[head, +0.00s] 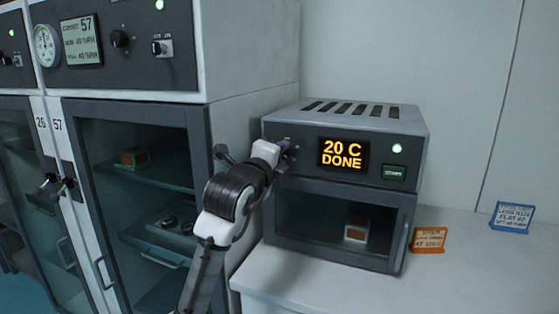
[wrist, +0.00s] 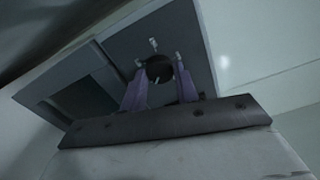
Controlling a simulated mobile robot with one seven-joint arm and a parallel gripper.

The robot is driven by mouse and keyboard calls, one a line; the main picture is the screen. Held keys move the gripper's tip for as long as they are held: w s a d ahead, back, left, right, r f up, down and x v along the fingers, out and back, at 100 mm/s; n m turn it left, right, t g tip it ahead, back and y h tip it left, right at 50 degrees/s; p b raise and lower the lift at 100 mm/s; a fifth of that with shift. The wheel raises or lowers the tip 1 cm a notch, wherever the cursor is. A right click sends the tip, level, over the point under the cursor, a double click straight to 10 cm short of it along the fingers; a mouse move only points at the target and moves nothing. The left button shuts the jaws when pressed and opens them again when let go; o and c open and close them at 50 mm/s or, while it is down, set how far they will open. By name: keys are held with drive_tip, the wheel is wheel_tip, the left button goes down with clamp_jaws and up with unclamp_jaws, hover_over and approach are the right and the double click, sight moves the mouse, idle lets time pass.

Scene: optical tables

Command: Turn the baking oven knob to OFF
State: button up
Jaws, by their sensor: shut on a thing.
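The baking oven (head: 346,180) stands on a white bench and is a grey box with vents on top. Its display (head: 342,153) reads "20 C DONE" in orange. A green light (head: 397,148) glows at the right of its panel. My gripper (head: 287,147) is at the left end of that panel, and my arm covers most of the knob in the head view. In the wrist view, the two purple fingers of my gripper (wrist: 160,82) are shut on the dark round knob (wrist: 182,78), one on each side. The knob's exact pointer setting cannot be read.
A tall cabinet (head: 140,180) numbered 57 is at left, close to my arm.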

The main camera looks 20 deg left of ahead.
drive_tip(key=n+p, duration=0.9)
drive_tip(key=n, duration=1.8)
drive_tip(key=shift+f+n, duration=0.1)
drive_tip(key=shift+n, duration=0.2)
drive_tip(key=o, duration=1)
drive_tip(key=shift+c, duration=0.2)
